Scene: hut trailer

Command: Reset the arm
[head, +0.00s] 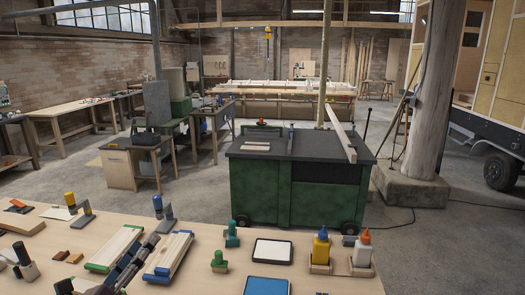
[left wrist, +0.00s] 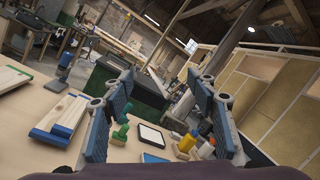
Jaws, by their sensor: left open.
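My left gripper (head: 136,260) shows in the head view at the bottom, over the near light wooden table (head: 205,283), between two wood-and-coloured clamped boards. In the left wrist view my left gripper (left wrist: 160,84) has its two blue-and-grey fingers wide apart, with nothing held between them. It appears to be above the table, tilted, with the far room seen between the fingers. One board with green edges (head: 114,248) lies left of it and one with blue ends (head: 168,256) lies right of it. My right gripper is in neither view.
On the table stand green holders (head: 232,236), a white framed panel (head: 272,252), a blue tray (head: 267,286), and yellow (head: 321,246) and white (head: 363,249) glue bottles. Beyond is a green workbench (head: 255,188). A concrete-based post (head: 428,100) stands at right.

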